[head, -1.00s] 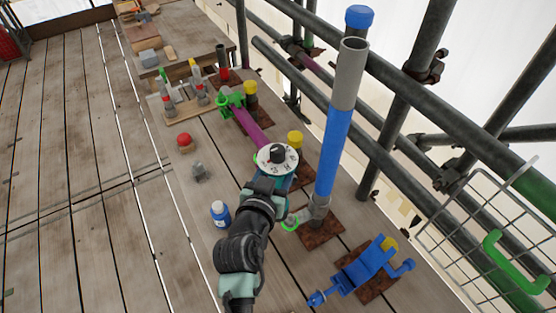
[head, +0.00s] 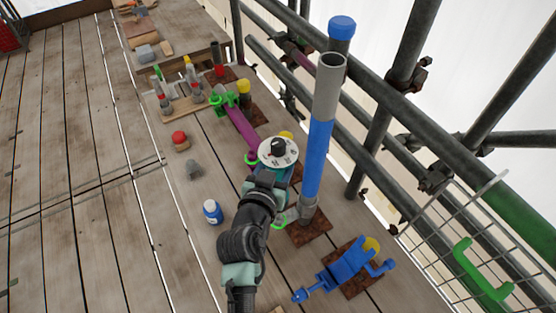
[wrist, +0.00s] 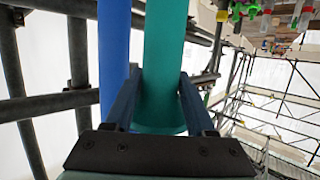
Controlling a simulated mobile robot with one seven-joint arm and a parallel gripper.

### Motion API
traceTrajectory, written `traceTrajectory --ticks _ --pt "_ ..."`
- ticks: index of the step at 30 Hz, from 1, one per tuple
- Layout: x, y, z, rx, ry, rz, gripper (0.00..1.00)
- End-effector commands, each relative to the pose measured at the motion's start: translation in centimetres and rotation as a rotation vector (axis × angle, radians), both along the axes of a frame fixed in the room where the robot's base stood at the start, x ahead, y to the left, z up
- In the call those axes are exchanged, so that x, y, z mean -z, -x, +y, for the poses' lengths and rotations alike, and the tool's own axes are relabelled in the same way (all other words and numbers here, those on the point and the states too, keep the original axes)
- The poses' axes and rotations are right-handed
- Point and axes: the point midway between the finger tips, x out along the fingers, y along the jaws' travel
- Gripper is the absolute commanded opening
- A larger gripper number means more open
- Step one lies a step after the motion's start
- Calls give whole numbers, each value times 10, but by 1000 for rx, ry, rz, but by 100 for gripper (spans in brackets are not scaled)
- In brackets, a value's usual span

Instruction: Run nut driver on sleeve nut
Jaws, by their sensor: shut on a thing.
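My gripper (head: 270,180) is shut on a teal cylindrical tool body, which fills the space between the fingers in the wrist view (wrist: 165,65). I take it to be the nut driver. A white dial with a black knob (head: 278,151) sits over it in the head view. A purple bar (head: 240,132) runs from beside the dial to a green clamp (head: 219,103). Just right of my gripper stands a tall tube (head: 317,150), grey above and blue below. A grey fitting (head: 307,209) is at its foot, with a green ring beside it. I cannot make out the sleeve nut.
A blue clamp (head: 347,265) lies front right on a rusty plate. Scaffold tubes (head: 405,90) line the right. Bare planks are open at left.

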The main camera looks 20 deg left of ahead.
Motion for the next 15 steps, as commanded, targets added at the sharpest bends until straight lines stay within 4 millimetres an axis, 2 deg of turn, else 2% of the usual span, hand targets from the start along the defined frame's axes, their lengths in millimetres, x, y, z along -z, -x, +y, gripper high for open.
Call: traceTrajectory --ticks 2,15 --pt "-3 -1 0 -2 -3 -11 0" --pt "24 -1 0 -2 -2 -11 0"
